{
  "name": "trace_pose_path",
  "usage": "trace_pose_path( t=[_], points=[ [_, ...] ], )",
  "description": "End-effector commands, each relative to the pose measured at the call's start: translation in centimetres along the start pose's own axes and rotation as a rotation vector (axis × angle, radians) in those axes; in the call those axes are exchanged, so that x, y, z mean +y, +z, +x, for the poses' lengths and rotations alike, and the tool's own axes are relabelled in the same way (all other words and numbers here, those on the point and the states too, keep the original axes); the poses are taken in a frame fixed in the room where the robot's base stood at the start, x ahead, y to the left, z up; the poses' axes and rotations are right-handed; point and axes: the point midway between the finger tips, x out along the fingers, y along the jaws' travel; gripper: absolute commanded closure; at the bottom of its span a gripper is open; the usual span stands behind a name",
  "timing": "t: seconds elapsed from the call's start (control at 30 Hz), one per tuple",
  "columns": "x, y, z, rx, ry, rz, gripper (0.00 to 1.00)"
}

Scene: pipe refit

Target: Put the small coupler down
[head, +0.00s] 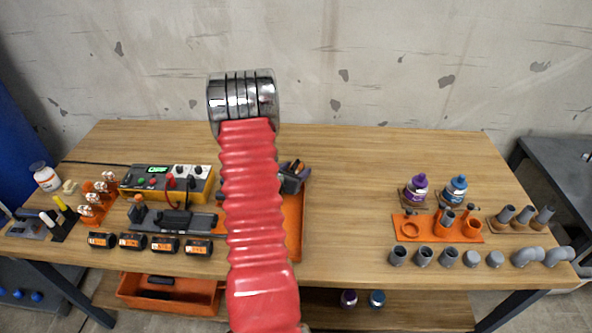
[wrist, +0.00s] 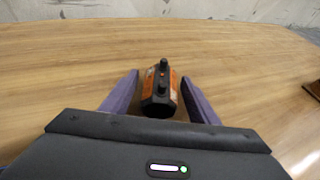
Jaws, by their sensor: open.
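Several short grey pipe pieces (head: 423,257) stand in a row along the front right of the bench; I cannot tell which is the small coupler. Another grey piece (head: 447,218) shows at the orange fixture (head: 440,237) behind them. My gripper (wrist: 160,103) is open in the wrist view, its purple fingers apart. A black and orange object with dark knobs (wrist: 162,92) lies between or just beyond the fingertips; contact cannot be told. No grey coupler shows between the fingers.
Purple (head: 416,188) and blue (head: 455,188) bottles stand behind the fixture. Grey elbows (head: 525,257) lie at the right front. A yellow and black device (head: 165,182) and several batteries (head: 132,241) occupy the left. Bare wood (head: 345,220) lies between tray and fixture.

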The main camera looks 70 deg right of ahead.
Motion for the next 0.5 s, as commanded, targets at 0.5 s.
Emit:
trace_pose_path(
  t=[0.5],
  points=[
    [0.1,0.2,-6.3,0.000,0.003,0.000,0.46]
  ],
)
